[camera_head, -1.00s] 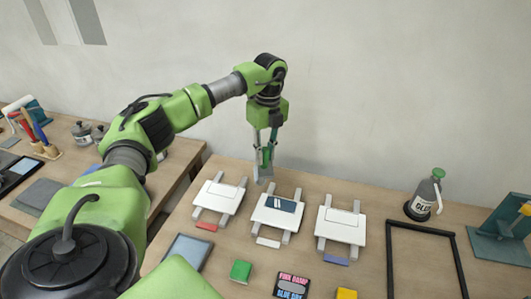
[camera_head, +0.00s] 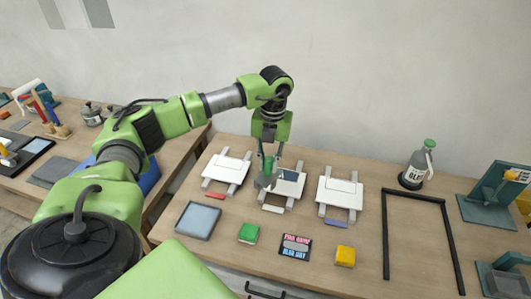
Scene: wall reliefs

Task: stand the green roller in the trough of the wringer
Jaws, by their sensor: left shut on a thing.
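My left gripper (camera_head: 268,178) is shut on a slim green thing (camera_head: 268,163), which looks like the green roller's handle; a grey part at its lower end is hard to tell from the fingertips. It hangs upright at the left side of the middle white board and covers part of it; I cannot tell whether it touches. I cannot surely tell which thing is the wringer. A teal stand with a yellow-orange part (camera_head: 488,205) stands at the right, and a white and teal device (camera_head: 30,90) is at the far left. My right gripper is not in view.
White boards on grey rails, left (camera_head: 228,167), middle (camera_head: 291,187) and right (camera_head: 341,190), stand in a row. In front lie a grey-blue pad (camera_head: 198,220), green block (camera_head: 249,233), lettered card (camera_head: 295,246) and yellow block (camera_head: 345,256).

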